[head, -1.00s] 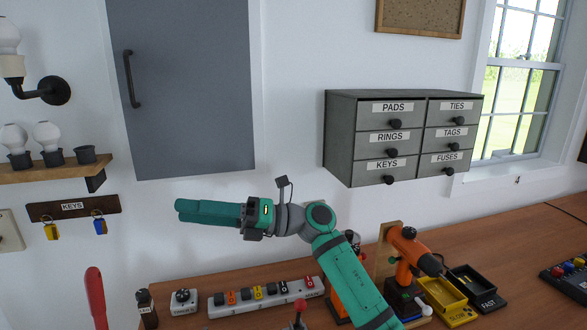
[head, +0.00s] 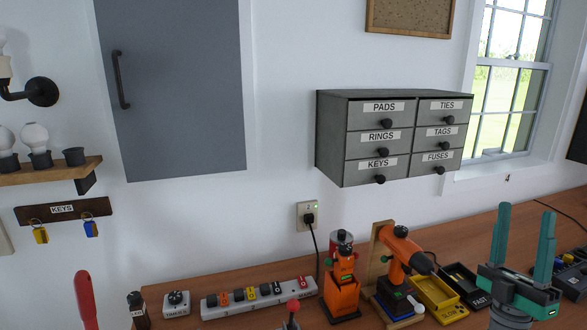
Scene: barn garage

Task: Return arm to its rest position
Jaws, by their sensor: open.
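My gripper (head: 523,240) is at the lower right of the head view, above the right part of the wooden bench. Its two long green fingers point upward and stand apart, with nothing between them. The gripper's dark body and part of my arm run out of the bottom edge. It hides part of the bench and of the dark control box with coloured knobs behind it.
An orange drill (head: 407,252), an orange tool (head: 341,280), a yellow tray (head: 437,298) and a black tray (head: 466,285) stand left of my gripper. A power strip (head: 259,297) lies further left. Labelled drawers (head: 391,137) hang on the wall above.

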